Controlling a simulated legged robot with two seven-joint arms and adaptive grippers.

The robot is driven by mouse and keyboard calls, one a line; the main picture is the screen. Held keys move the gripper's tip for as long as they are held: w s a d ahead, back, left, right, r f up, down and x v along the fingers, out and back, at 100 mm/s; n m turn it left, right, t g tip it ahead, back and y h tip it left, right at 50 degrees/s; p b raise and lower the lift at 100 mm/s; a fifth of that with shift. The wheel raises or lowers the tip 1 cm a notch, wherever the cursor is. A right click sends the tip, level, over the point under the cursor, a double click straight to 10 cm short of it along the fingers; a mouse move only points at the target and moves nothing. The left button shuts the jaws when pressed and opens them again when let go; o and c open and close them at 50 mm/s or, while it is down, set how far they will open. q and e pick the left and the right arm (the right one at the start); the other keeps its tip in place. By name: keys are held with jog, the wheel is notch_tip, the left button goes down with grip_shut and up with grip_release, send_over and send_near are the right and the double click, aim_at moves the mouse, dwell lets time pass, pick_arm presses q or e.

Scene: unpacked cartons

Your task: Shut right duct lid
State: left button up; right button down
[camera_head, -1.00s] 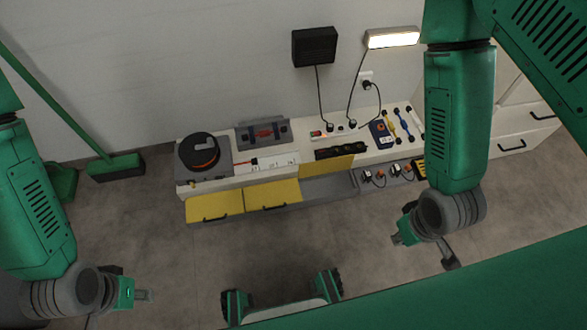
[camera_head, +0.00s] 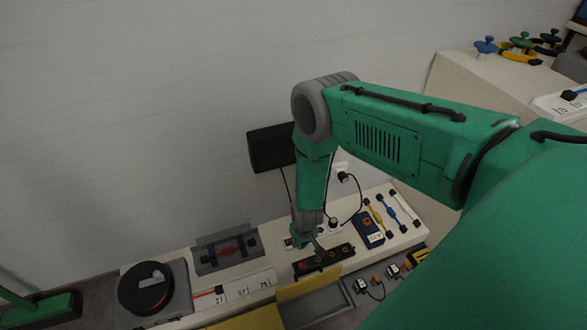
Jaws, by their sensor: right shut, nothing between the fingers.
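The right duct lid (camera_head: 309,283) is a yellow panel standing raised at the back edge of the open grey duct (camera_head: 318,306) on the bench's front side. Another yellow lid (camera_head: 245,319), to its left, lies flat and is cut off by the bottom edge. My right gripper (camera_head: 318,251) is shut and empty, pointing down at the black socket strip (camera_head: 338,257) just behind the raised lid. I cannot tell whether it touches the strip.
Left on the bench are a black reel (camera_head: 146,290) and a grey tray (camera_head: 226,250). A blue meter (camera_head: 369,229) and coloured leads stand right of the strip. Small connectors (camera_head: 393,271) lie right of the duct. A cabinet with knobs (camera_head: 485,45) stands at upper right.

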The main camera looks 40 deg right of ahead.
aim_at(308, 280)
jog(key=f+b, duration=0.1)
jog(key=f, duration=0.2)
jog(key=f+b, duration=0.2)
jog(key=f, duration=0.2)
jog(key=w+f+b, duration=0.1)
jog(key=f+b, duration=0.1)
jog(key=f, duration=0.1)
jog(key=shift+d+f, duration=0.3)
jog(key=shift+d, duration=0.1)
jog(key=shift+s+a+r+p, duration=0.2)
jog(key=shift+s+r, duration=0.15)
jog(key=shift+s, duration=0.2)
jog(key=shift+s+a+r+p, duration=0.2)
jog(key=shift+s+r, duration=0.15)
jog(key=shift+s, duration=0.2)
jog(key=shift+s+a+r, duration=0.2)
jog(key=shift+s+a, duration=0.15)
jog(key=shift+s, duration=0.4)
